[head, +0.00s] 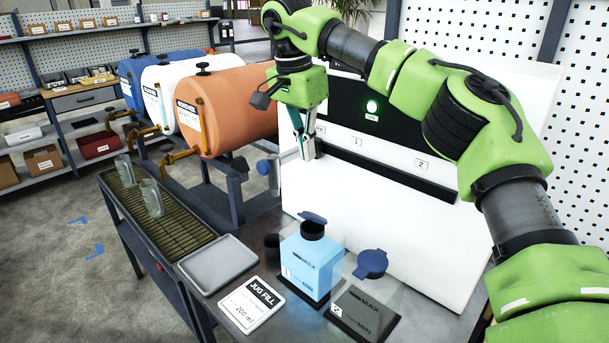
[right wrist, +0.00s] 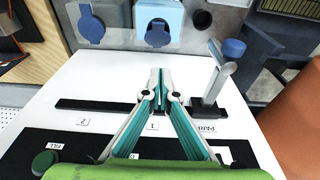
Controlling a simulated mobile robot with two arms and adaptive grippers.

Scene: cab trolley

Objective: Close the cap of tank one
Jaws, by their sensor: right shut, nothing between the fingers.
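Tank one (head: 310,265) is a light blue translucent tank marked 1, standing on the dark cart. Its dark blue cap (head: 313,218) is flipped up beside the black-rimmed mouth, which shows open. In the right wrist view the cap (right wrist: 158,36) shows as a blue disc against the tank (right wrist: 172,14). My right gripper (head: 309,157) is shut and empty, in front of the white panel, above and behind tank one. In the right wrist view its fingertips (right wrist: 157,74) meet over the panel, apart from the cap. My left gripper is not in view.
A grey tray (head: 217,265) and a Jug Fill card (head: 251,305) lie left of tank one.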

